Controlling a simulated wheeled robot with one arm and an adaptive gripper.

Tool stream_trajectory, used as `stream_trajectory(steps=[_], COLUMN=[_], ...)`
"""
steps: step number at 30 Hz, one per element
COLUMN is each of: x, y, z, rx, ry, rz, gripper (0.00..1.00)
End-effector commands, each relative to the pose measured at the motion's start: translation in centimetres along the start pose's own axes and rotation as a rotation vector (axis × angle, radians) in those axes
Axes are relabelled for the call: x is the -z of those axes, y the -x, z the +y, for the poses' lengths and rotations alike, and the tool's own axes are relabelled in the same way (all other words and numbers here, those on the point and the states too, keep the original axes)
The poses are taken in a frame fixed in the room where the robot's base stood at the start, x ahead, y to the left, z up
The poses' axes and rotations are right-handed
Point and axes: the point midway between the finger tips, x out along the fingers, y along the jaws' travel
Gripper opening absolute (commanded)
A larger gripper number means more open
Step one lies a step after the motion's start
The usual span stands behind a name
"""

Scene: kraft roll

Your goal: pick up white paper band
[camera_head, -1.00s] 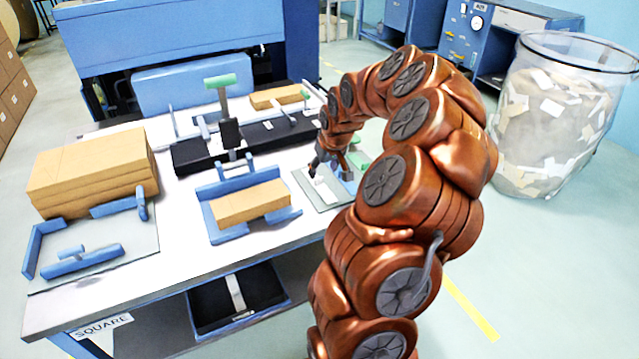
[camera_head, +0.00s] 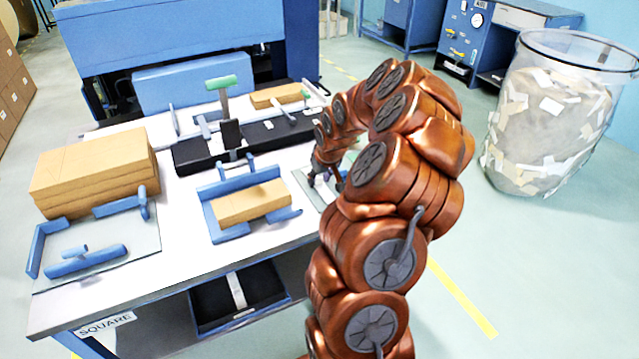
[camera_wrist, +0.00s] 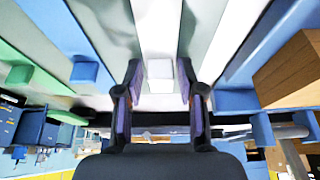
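The white paper band (camera_wrist: 160,32) appears as a pale strip running away between my fingers in the wrist view. It lies on a grey-green plate (camera_wrist: 205,25). My gripper (camera_wrist: 159,84) is open, one finger on each side of the strip, with narrow gaps visible. I cannot tell how high the fingertips are above the plate. In the head view my gripper (camera_head: 326,178) is low over the table's right end, and my arm hides most of the plate and the band.
In the head view, a blue holder with a kraft block (camera_head: 252,203) stands left of my gripper. A clear scrap bin (camera_head: 550,120) stands at the right.

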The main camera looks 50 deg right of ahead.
Motion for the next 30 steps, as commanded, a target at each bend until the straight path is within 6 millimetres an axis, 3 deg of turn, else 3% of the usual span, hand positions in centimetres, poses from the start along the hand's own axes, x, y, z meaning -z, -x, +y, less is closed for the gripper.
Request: stream_trajectory(steps=[6, 17, 30], x=[0.0, 0.3, 3.1], y=[0.0, 0.6, 7.2], z=[0.0, 0.0, 0.0], rx=[0.0, -0.001, -0.001], ry=[0.0, 0.0, 0.001], rz=[0.0, 0.0, 0.006], gripper=[0.14, 0.14, 0.14])
